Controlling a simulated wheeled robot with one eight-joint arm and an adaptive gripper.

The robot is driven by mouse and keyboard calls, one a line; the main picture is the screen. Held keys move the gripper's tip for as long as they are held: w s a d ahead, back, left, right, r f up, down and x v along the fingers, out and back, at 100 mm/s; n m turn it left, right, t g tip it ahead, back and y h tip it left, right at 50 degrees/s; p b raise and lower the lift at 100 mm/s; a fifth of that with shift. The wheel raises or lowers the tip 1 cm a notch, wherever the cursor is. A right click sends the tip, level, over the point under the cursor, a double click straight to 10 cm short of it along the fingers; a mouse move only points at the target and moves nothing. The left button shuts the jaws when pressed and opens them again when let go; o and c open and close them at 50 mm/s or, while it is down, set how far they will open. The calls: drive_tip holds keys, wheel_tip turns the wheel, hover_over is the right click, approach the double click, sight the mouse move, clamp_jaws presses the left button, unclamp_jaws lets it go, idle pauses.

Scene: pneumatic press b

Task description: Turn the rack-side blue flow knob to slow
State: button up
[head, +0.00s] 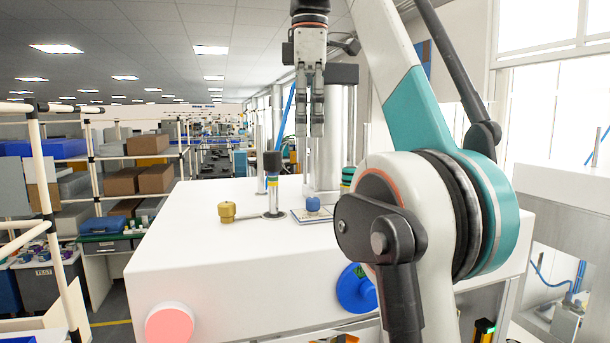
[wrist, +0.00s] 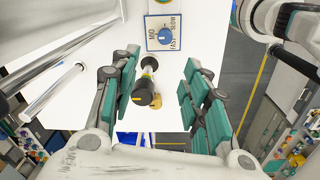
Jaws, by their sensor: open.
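The blue flow knob (head: 313,203) sits on a small labelled plate on the white press top. In the wrist view the knob (wrist: 164,38) shows at the top centre, with MID, SLOW and FAST printed around it. A pale mark is on it, but I cannot tell clearly which label it points to. My gripper (head: 317,132) hangs fingers down above the press top, clear of the knob. In the wrist view its open, empty fingers (wrist: 161,72) stand either side of a dark upright post. My arm hides part of the press at right.
The dark-topped post (head: 273,175) and a brass fitting (head: 227,211) stand left of the knob. A metal column (head: 326,160) rises behind it. A red button (head: 170,323) and a large blue button (head: 355,290) are on the front. Shelving (head: 92,165) is at left.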

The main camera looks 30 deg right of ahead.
sight(313, 198)
drive_tip(key=f+b, duration=0.1)
drive_tip(key=f, duration=0.3)
drive_tip(key=f+b, duration=0.1)
drive_tip(key=f, duration=0.4)
drive_tip(key=f+b, duration=0.1)
drive_tip(key=f, duration=0.3)
drive_tip(key=shift+s+d+f, duration=0.25)
drive_tip(key=shift+d+f, duration=0.05)
drive_tip(key=shift+f, duration=0.05)
drive_tip(key=shift+c, duration=0.4)
clamp_jaws()
